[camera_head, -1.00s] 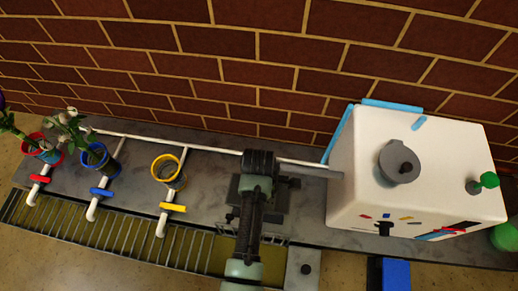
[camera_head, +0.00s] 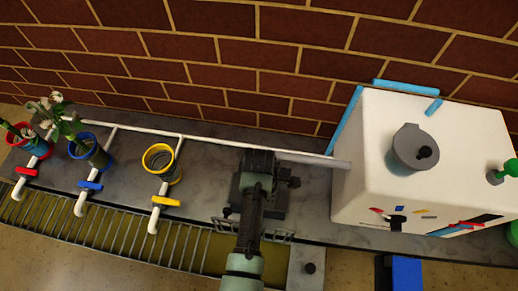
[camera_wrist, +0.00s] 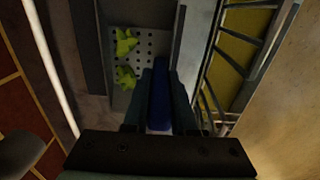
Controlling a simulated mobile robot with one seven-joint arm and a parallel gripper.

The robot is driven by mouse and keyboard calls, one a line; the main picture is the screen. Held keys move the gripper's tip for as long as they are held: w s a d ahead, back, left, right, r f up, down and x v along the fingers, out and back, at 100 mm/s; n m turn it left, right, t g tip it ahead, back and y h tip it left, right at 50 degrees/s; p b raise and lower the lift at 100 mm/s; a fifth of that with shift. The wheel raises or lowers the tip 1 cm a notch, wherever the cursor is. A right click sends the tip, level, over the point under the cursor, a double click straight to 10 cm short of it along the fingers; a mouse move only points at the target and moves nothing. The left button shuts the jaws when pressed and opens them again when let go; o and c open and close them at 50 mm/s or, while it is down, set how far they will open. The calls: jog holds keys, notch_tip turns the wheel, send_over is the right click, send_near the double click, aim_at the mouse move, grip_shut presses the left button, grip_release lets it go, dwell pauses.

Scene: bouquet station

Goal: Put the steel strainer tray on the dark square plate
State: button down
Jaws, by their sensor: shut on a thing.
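The steel strainer tray (camera_wrist: 149,48) shows in the wrist view as a grey perforated sheet with two green pieces on it. A blue bar, apparently its handle (camera_wrist: 159,108), lies between the fingers of my gripper (camera_wrist: 161,78), which is shut on it. The dark square plate (camera_head: 276,207) shows in part beside and under my arm in the head view. In the wrist view dark edges border the tray, but I cannot tell whether the tray touches the plate. My arm hides the tray in the head view.
A white machine box (camera_head: 400,165) stands to the right on the grey counter (camera_head: 215,170). A yellow-rimmed cup (camera_head: 161,160), a blue cup (camera_head: 90,152) and a red cup (camera_head: 28,137) stand left along a white pipe. A wire rack (camera_head: 110,225) runs along the front edge.

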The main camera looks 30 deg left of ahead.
jog(key=c, duration=0.7)
grip_release()
jog(key=shift+f, duration=0.1)
notch_tip(320, 180, up, 12)
jog(key=p, duration=0.8)
